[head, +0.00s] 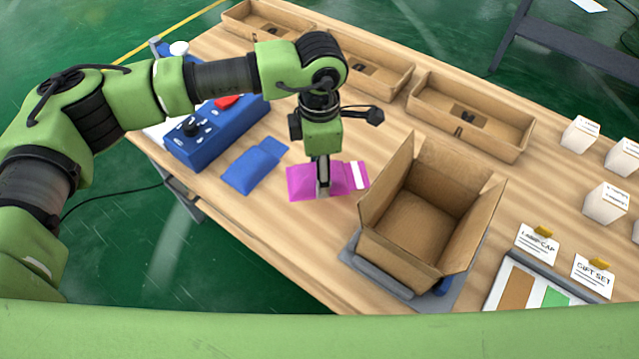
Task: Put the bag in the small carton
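A flat magenta bag (347,176) with a white strip at its right end lies on the wooden table. A flat blue bag (254,168) lies to its left. An open, empty brown carton (400,250) stands on a grey plate to the right of the magenta bag, its flaps up. My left gripper (323,190) points down over the magenta bag, its fingertips at the bag's middle and covering part of it. The fingers are seen nearly edge-on, so I cannot tell whether they are closed on the bag. My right gripper is not in view.
Shallow cardboard trays (518,150) line the far edge. A blue control box (218,128) with a black knob stands at left. Small white boxes (606,204), label cards (536,241) and a swatch board (497,291) are at right. Bare table lies in front of the bags.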

